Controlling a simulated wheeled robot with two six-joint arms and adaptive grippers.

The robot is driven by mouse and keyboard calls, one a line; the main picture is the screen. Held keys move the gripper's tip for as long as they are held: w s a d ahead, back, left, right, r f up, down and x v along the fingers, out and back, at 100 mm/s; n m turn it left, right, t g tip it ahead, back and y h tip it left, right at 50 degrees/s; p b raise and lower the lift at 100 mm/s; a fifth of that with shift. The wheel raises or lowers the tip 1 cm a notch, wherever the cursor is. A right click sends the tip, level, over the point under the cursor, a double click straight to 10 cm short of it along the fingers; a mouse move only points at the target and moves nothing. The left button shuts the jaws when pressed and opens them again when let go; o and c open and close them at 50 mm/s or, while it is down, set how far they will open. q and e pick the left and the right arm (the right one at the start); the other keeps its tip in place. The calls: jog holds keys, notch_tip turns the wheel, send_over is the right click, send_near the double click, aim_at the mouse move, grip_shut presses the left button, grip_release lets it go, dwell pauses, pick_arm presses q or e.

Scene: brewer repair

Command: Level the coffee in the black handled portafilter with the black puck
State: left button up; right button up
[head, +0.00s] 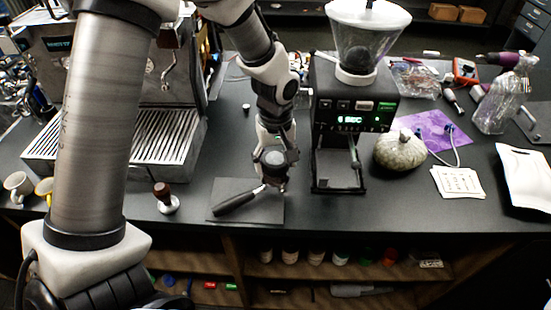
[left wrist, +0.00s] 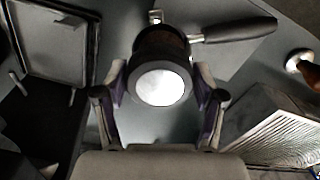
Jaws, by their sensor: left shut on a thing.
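The black handled portafilter lies on a dark mat (head: 225,187), its black handle (head: 238,201) pointing left toward the viewer. The handle (left wrist: 238,30) also shows at upper right in the left wrist view. My left gripper (head: 273,172) reaches down over the basket end. In the left wrist view the gripper (left wrist: 160,108) is shut on the black puck (left wrist: 139,88), which has a bright round top and sits between the two fingers. The puck is at the portafilter's basket; whether it touches the coffee is hidden. My right gripper is not in view.
A coffee grinder (head: 352,110) stands just right of the mat. A tamper (head: 165,197) stands to its left, before the espresso machine's drip tray (head: 120,150). A round pale gourd-like object (head: 400,150) and white cards (head: 458,182) lie further right. The counter edge is close in front.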

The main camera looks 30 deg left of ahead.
pick_arm(q)
jog(key=shift+s+d+f, duration=0.1)
jog(key=shift+f, duration=0.2)
jog(key=shift+s+d+r, duration=0.1)
jog(key=shift+s+r, duration=0.05)
jog(key=shift+s, duration=0.05)
jog(key=shift+w, duration=0.15)
jog(key=shift+p, duration=0.4)
dwell(0.9)
jog(key=shift+f+b, duration=0.7)
jog(key=shift+f, duration=0.55)
dwell(1.2)
